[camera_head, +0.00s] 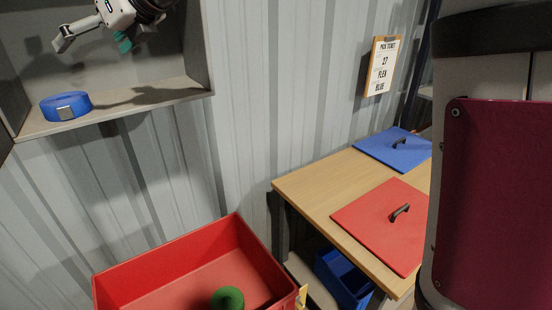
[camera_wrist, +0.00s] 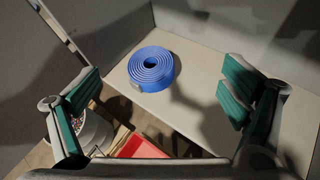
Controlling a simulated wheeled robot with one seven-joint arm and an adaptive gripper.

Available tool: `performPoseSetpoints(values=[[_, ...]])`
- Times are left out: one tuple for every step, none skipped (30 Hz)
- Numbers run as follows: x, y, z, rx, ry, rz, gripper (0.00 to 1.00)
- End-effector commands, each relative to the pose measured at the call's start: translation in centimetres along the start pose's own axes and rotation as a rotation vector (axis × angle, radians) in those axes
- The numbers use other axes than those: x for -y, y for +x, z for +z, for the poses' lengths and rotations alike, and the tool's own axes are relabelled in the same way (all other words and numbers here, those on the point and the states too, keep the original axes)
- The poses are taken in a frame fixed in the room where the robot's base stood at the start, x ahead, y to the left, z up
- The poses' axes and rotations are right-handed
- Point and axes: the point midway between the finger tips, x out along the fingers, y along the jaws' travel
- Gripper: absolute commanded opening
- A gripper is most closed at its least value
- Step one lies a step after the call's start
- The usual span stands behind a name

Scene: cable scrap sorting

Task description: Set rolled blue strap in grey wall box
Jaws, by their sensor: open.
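The rolled blue strap (camera_head: 66,106) with a metal buckle lies on the floor of the grey wall box (camera_head: 160,92), near its front edge at the left. In the wrist view the strap (camera_wrist: 152,68) shows as a flat coil on the box's pale floor (camera_wrist: 200,50). My gripper (camera_head: 92,40) is inside the box opening, above and to the right of the strap. In the wrist view my gripper's green-padded fingers (camera_wrist: 160,108) are spread wide with nothing between them. The strap is apart from both fingers.
A red bin (camera_head: 185,255) with a green roll (camera_head: 228,298) stands below the box. A wooden table (camera_head: 310,186) at the right carries a blue lid (camera_head: 380,150) and a red lid (camera_head: 375,220). A blue bin (camera_head: 343,280) is under it. A clipboard (camera_head: 381,66) hangs on the wall.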

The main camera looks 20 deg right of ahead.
Motion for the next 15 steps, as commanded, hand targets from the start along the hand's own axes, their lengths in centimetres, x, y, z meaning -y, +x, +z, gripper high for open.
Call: performPoseSetpoints(values=[[0.8, -2.0, 1.4, 0.082, 0.113, -0.045, 0.92], [1.4, -3.2, 2.3, 0.138, 0.198, -0.074, 0.92], [2.3, -5.0, 3.2, 0.217, 0.322, -0.114, 0.92], [3.2, -6.6, 3.7, 0.277, 0.421, -0.145, 0.92], [4.0, -8.2, 4.1, 0.337, 0.523, -0.176, 0.92], [5.2, -10.3, 4.1, 0.415, 0.660, -0.214, 0.92], [6.1, -11.9, 4.0, 0.472, 0.763, -0.243, 0.92], [7.0, -13.6, 3.6, 0.528, 0.867, -0.270, 0.92], [8.1, -15.8, 2.8, 0.602, 1.008, -0.307, 0.92], [8.8, -17.3, 1.9, 0.654, 1.112, -0.332, 0.92], [9.5, -18.9, 0.8, 0.707, 1.218, -0.358, 0.92], [10.2, -20.9, -0.9, 0.776, 1.362, -0.391, 0.92], [10.6, -22.3, -2.4, 0.825, 1.469, -0.416, 0.92], [10.9, -23.7, -4.1, 0.874, 1.577, -0.441, 0.92], [11.1, -25.4, -6.5, 0.937, 1.721, -0.473, 0.92]])
